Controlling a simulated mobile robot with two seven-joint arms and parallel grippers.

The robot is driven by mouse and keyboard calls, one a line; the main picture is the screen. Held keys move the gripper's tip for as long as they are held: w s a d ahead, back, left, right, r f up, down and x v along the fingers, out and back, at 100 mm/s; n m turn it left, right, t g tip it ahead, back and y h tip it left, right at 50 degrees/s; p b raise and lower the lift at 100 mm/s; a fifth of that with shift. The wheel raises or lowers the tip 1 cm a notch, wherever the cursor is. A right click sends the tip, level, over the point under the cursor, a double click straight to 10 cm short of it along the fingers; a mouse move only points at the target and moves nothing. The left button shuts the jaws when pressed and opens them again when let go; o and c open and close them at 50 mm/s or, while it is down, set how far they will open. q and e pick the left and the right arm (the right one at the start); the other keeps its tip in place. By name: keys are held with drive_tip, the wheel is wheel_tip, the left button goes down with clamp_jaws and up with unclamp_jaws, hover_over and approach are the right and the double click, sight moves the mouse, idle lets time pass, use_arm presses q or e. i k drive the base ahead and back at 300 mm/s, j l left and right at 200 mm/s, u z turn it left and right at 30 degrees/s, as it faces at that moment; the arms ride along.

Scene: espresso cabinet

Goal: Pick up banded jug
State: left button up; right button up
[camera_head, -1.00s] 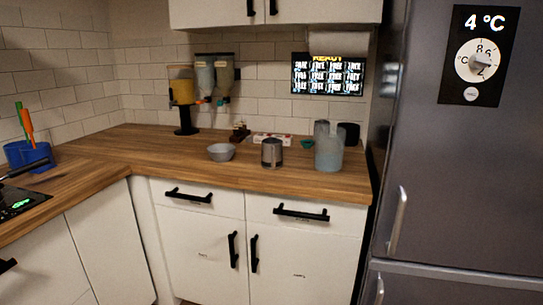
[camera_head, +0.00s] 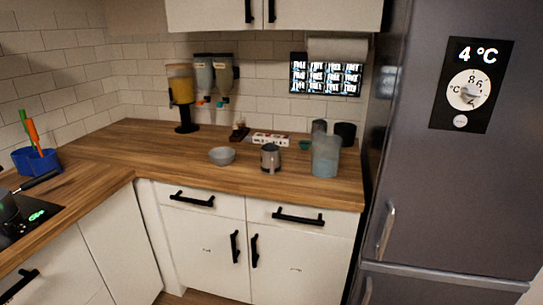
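A small grey metal jug (camera_head: 270,158) stands upright on the wooden counter, near the middle of the right-hand stretch. A darker band seems to run around it, so it looks like the banded jug, though it is small in the picture. A taller translucent bluish pitcher (camera_head: 325,158) stands upright to its right, apart from it. Neither of my grippers shows in the head view, and nothing is seen touching the jug.
A grey bowl (camera_head: 222,156) sits left of the jug. Behind are a white box (camera_head: 270,139), a small green item (camera_head: 305,145) and dark cylinders (camera_head: 345,133). A fridge (camera_head: 450,175) stands right. The wooden counter (camera_head: 165,158) is clear left of the bowl.

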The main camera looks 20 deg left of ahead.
sight(270, 156)
drive_tip(key=i+j+z, duration=0.3)
drive_tip(key=i+j, duration=0.7)
drive_tip(key=i, duration=0.05)
